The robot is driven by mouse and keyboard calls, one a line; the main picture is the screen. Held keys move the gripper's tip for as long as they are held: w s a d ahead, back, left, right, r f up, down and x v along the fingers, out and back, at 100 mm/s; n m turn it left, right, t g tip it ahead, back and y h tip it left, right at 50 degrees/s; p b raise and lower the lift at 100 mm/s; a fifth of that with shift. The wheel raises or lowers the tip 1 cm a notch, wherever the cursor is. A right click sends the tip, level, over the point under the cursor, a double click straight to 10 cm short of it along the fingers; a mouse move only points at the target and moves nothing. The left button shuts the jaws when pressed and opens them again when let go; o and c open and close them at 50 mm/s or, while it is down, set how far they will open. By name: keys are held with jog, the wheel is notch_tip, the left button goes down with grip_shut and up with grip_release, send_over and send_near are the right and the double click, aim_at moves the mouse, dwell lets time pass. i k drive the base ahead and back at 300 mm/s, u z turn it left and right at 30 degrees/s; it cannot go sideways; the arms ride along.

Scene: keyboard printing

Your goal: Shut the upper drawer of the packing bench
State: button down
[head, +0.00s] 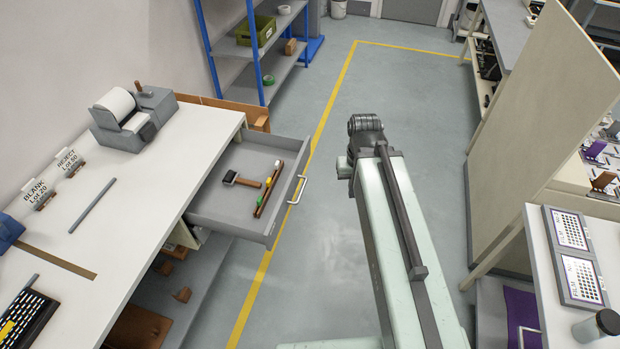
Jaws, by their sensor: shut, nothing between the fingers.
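The upper drawer (215,201) of the packing bench (178,148) is pulled well out to the right, into the aisle. Its pale bar handle (299,189) is on the front panel at the right. A dark-headed tool with a brown handle (242,180) lies inside, next to a brown holder (264,203) with green, yellow and red pieces. My arm reaches forward to the right of the drawer, apart from the handle. The arm's far joint shows, but my gripper is hidden beyond or below it.
A label printer (131,118), sign stands and a keyboard (25,318) are on the bench top. A blue-framed shelf (262,50) stands behind. A beige partition (540,130) and a white table with boxed sheets (575,255) are at the right. The grey floor between is clear.

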aim_at(219, 207)
jog(key=u, duration=1.35)
jog(key=i, duration=1)
jog(key=z, duration=0.1)
